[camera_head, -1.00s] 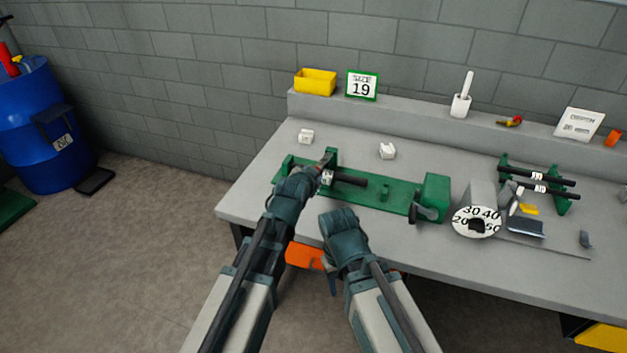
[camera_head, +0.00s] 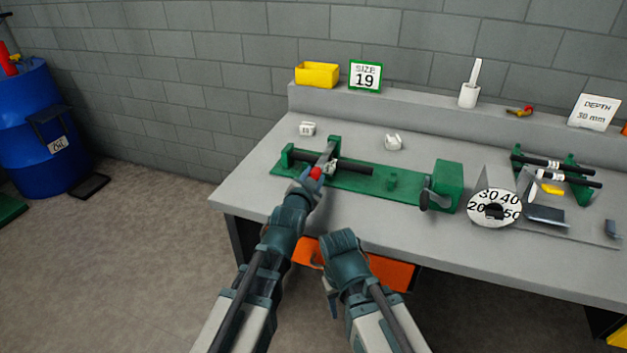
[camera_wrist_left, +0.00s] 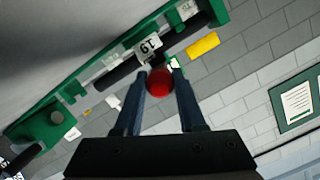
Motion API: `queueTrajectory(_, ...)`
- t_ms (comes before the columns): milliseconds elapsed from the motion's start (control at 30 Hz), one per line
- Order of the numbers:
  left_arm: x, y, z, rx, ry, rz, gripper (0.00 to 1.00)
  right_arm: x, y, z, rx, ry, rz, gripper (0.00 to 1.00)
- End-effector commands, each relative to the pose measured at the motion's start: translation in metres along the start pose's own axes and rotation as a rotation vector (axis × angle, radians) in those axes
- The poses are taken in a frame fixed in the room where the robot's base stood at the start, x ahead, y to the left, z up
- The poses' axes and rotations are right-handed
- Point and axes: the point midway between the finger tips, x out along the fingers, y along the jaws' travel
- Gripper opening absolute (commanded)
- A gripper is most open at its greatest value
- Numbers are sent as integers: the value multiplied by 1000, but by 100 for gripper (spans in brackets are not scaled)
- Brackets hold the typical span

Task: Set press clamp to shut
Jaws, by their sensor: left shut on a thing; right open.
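The green press (camera_head: 375,183) lies along the bench with a black hose (camera_head: 350,168) on it, which bears a white label. The clamp's grey lever (camera_head: 327,150) crosses over the hose at the press's left part and ends in a red ball knob (camera_head: 316,173). My left gripper (camera_head: 310,179) is shut on the knob at the front side of the press. In the left wrist view the knob (camera_wrist_left: 160,83) sits between the fingers, with the label "19" (camera_wrist_left: 149,47) beyond. My right gripper (camera_head: 338,243) is open, empty and low before the bench edge; its fingers are mostly hidden.
A dial (camera_head: 494,208) and a green rack (camera_head: 556,178) with black hoses stand to the right.

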Motion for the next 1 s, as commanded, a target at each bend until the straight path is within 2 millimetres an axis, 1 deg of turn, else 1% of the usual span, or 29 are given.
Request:
queueTrajectory(33,0,2,2,-1,-5,3,0,2,0,0,0,0,0,50)
queueTrajectory(367,0,2,3,-1,-9,5,0,2,0,0,0,0,0,50)
queueTrajectory(400,0,2,4,-1,-9,5,42,2,0,0,0,0,0,50)
queueTrajectory(533,0,2,3,-1,-7,4,66,2,0,0,0,0,0,50)
queueTrajectory(567,0,2,3,-1,-7,4,69,2,0,0,0,0,0,50)
queueTrajectory(867,-1,1,2,-1,-5,3,69,1,0,0,0,0,0,50)
queueTrajectory(1000,-5,1,2,-1,-4,2,69,0,0,0,0,0,0,50)
